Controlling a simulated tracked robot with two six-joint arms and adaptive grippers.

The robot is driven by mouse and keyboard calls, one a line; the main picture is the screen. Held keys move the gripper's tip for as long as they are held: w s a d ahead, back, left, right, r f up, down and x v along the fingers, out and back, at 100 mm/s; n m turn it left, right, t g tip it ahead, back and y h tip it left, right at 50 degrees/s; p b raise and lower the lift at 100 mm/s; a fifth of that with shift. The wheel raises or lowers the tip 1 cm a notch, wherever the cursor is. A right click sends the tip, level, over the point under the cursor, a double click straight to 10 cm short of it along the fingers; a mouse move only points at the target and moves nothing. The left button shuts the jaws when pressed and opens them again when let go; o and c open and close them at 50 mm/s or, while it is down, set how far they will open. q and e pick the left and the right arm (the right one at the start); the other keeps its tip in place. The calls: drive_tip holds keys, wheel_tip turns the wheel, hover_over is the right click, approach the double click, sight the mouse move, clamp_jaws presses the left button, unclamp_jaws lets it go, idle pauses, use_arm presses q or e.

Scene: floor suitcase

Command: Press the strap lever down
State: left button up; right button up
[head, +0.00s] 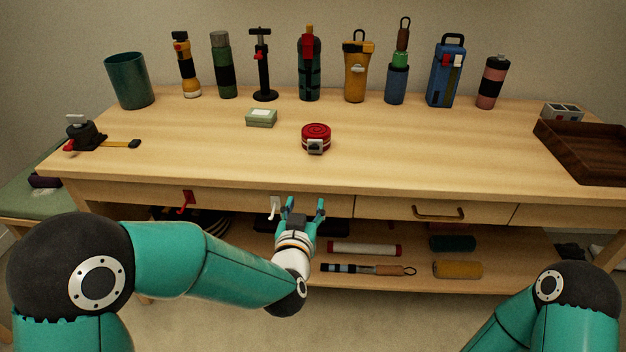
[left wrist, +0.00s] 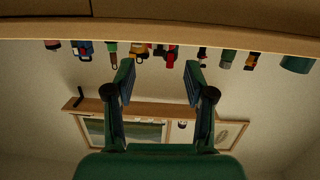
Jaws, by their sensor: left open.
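A coiled red strap (head: 316,132) lies on the middle of the wooden table, with a silver buckle (head: 316,147) on its near side. Whether the buckle's lever is up or down is too small to tell. A black device (head: 85,134) with a raised grey piece, a red part and a yellow band lies at the table's left end. My left gripper (head: 304,207) is open and empty, in front of the table's front edge and below the red strap. Its two spread fingers (left wrist: 159,75) also show in the left wrist view, with nothing between them. My right gripper is out of view.
Several bottles, a pump and flashlights stand along the back, with a teal cup (head: 130,81) at left. A small green box (head: 261,118) lies near the strap. A dark tray (head: 585,152) is at right. Drawers and a loaded lower shelf (head: 500,276) are below. The table's middle is mostly clear.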

use_arm(q)
wheel_tip(320, 180, up, 3)
drive_tip(key=t+b, duration=0.2)
approach(314, 147)
drive_tip(key=shift+y, duration=0.3)
drive_tip(key=w, duration=0.9)
drive_tip(key=shift+w+d+f, duration=0.15)
drive_tip(key=shift+w+f, duration=0.05)
drive_tip(key=shift+w, duration=0.1)
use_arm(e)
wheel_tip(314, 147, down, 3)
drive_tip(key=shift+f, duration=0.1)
use_arm(q)
drive_tip(key=shift+c, duration=0.2)
